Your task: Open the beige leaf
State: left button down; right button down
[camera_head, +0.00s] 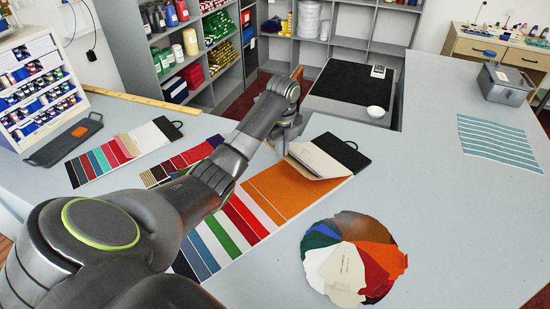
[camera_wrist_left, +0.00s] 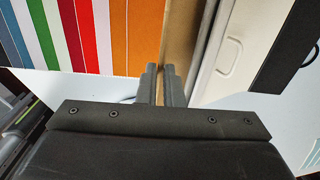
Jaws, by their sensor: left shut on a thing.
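The swatch card with coloured strips (camera_head: 238,222) lies on the counter, its orange panel (camera_head: 284,189) showing beside the beige leaf (camera_head: 330,188). The leaf slants up off the card near its black end (camera_head: 343,150). My left gripper (camera_head: 285,140) is at the leaf's far-side edge, partly hidden by its own arm. In the left wrist view its two fingers (camera_wrist_left: 166,85) are close together on the tan edge of the leaf (camera_wrist_left: 180,38), between the orange panel (camera_wrist_left: 138,35) and a cream panel (camera_wrist_left: 232,45). The right gripper is not in view.
A second striped swatch card (camera_head: 103,160) lies at the left, with a smaller card (camera_head: 178,164) beside it. A round fan of colour swatches (camera_head: 350,262) lies in front. A teal striped sheet (camera_head: 500,143) and a grey box (camera_head: 505,82) are at the right. The right counter is mostly clear.

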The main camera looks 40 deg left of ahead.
pick_arm(q)
jog(key=shift+w+d+r, duration=0.25)
jog(key=shift+w+r, duration=0.5)
jog(key=shift+r, duration=0.15)
jog(key=c, duration=1.6)
grip_release()
jog(key=shift+w+f, duration=0.1)
jog(key=shift+w, duration=0.05)
jog(key=shift+o, duration=0.2)
